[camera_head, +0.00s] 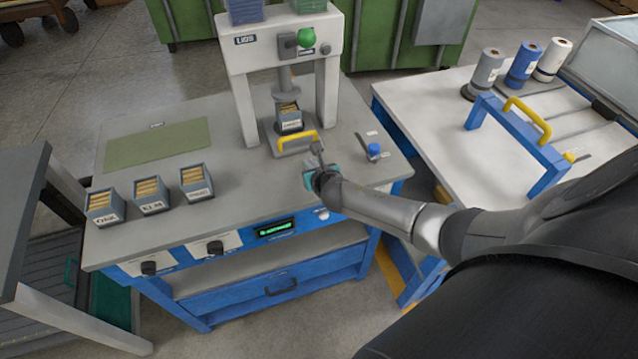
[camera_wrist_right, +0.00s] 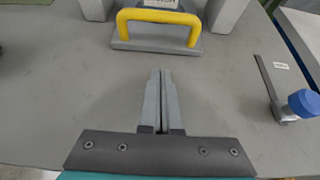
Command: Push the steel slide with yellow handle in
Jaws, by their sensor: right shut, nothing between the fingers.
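The steel slide (camera_head: 269,140) lies flat on the grey bench under the press, with its yellow handle (camera_head: 297,141) at the front edge. A small grey box with a label (camera_head: 289,122) stands on the slide under the press ram. In the right wrist view the yellow handle (camera_wrist_right: 158,16) is upright at the top, ahead of my fingertips. My right gripper (camera_head: 317,148) is shut and empty, in front of the handle's right part; it also shows in the wrist view (camera_wrist_right: 161,75), apart from the handle. My left gripper is not in view.
The press frame (camera_head: 240,75) stands around the slide. A blue-knobbed lever (camera_head: 374,151) is to the right of my gripper. Boxes labelled OAK (camera_head: 104,206), ELM (camera_head: 151,195) and a third (camera_head: 196,182) stand at the left. The bench front middle is clear.

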